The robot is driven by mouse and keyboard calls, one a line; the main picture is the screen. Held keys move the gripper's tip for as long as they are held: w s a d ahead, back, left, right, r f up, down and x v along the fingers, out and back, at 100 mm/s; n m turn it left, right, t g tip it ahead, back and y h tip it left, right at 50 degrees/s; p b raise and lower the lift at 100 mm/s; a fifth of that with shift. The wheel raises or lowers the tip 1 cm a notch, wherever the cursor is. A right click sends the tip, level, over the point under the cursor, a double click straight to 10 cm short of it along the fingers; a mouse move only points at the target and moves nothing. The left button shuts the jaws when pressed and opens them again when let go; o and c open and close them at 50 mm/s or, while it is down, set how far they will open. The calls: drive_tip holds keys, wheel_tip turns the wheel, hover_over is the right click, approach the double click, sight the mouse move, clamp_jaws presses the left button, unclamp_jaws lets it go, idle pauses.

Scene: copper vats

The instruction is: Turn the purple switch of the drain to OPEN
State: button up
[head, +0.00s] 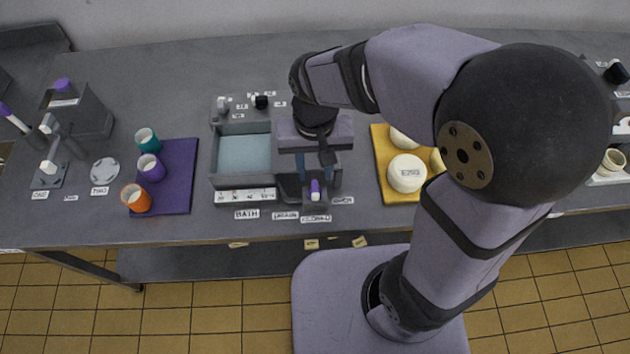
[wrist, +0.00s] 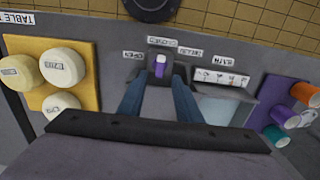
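The drain's purple switch (head: 315,187) has a white tip and sits on a small dark block at the front of the bath unit. Its white tip points toward the CLOSED label (head: 316,218). The OPEN label (head: 342,200) lies to the right of it. In the wrist view the switch (wrist: 160,68) is upright in the picture, with the CLOSED label (wrist: 163,41) above it and the OPEN label (wrist: 133,54) to its left. My gripper (head: 317,178) is open above the switch, pointing down. In the wrist view its blue fingers (wrist: 158,80) lie either side of the switch, with gaps showing.
The bath basin (head: 214,165) stands left of the switch. A yellow board (head: 384,160) with round white lidded pieces lies to the right. The table's front edge is close to the switch.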

sight(315, 188)
drive_tip(key=shift+f+p, duration=0.45)
drive_tip(key=shift+f, duration=3.05)
drive_tip(key=shift+c, duration=0.3)
clamp_jaws()
